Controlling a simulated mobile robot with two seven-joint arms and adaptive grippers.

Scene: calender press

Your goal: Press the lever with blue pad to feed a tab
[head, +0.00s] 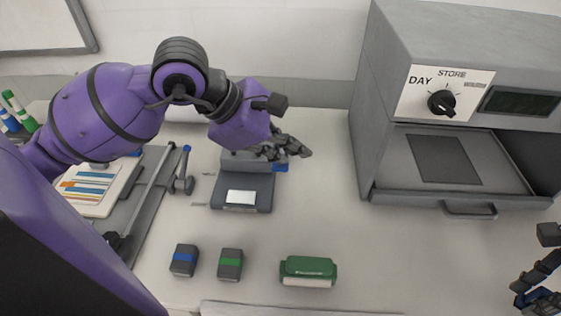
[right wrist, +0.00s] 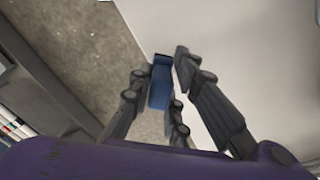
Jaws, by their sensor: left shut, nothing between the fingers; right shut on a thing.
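A grey tab feeder (head: 242,192) with a white tab or plate on its front stands in the middle of the table. Its blue pad (head: 280,168) shows at the right of its back part, just under my left gripper. My left gripper (head: 304,152) is shut and empty, over and slightly right of the pad. I cannot tell whether the fingers touch the lever, which they partly hide. My right gripper is at the right edge of the head view (head: 535,297). In the right wrist view it is shut on a blue object (right wrist: 160,85).
A grey press (head: 370,110) with a DAY/STORE dial and open bay stands at right. A blue-banded block (head: 184,260), green-banded block (head: 230,263) and green roller-like item (head: 308,271) lie in front. A paper trimmer (head: 160,200) and markers (head: 15,110) are at left.

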